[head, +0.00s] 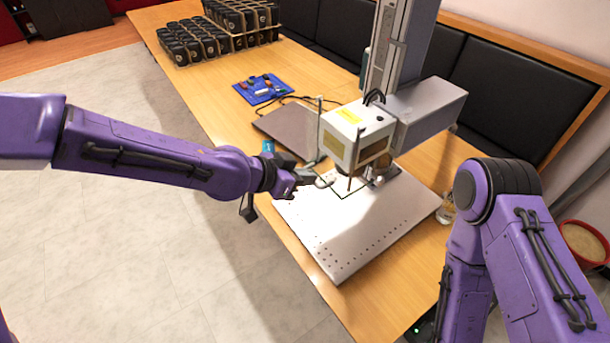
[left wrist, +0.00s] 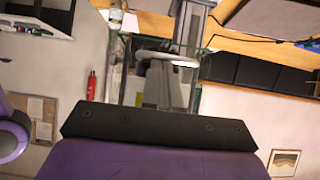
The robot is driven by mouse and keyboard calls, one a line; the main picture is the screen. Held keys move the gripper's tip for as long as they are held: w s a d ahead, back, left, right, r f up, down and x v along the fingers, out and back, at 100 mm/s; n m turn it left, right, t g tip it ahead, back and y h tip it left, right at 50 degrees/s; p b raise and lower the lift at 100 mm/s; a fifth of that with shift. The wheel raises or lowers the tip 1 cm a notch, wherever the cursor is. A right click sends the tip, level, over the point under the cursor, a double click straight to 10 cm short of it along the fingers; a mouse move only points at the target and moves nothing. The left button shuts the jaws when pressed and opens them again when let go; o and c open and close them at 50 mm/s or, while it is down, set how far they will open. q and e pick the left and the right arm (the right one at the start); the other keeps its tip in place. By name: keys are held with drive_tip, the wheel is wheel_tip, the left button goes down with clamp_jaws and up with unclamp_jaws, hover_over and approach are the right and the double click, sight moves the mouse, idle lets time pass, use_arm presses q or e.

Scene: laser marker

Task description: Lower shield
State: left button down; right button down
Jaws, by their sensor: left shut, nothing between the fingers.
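The laser marker's white head (head: 340,137) with a yellow label hangs over a perforated metal base plate (head: 335,225). My left gripper (head: 314,177) is just left of the head, above the plate, shut and empty. In the left wrist view the gripper (left wrist: 165,85) points at a clear pane with greenish edges, which looks like the shield (left wrist: 117,72). A pale curved bar (left wrist: 168,57) shows just beyond the fingertips; I cannot tell whether they touch. The shield is hard to make out in the head view. My right gripper is out of view.
A grey laptop-like slab (head: 287,131) and a blue tray of small parts (head: 260,89) lie behind on the wooden table (head: 215,95). Black boxes (head: 190,42) stand at the far end. A small glass (head: 446,209) stands beside the plate's right corner.

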use_arm(q)
wheel_tip(320, 180, down, 18)
drive_tip(key=b, duration=1.1)
drive_tip(key=w+d+r+p+v, duration=0.1)
drive_tip(key=r+p+v, duration=0.1)
drive_tip(key=v, duration=1.1)
drive_tip(key=shift+p, duration=0.75)
drive_tip(key=shift+d, duration=0.2)
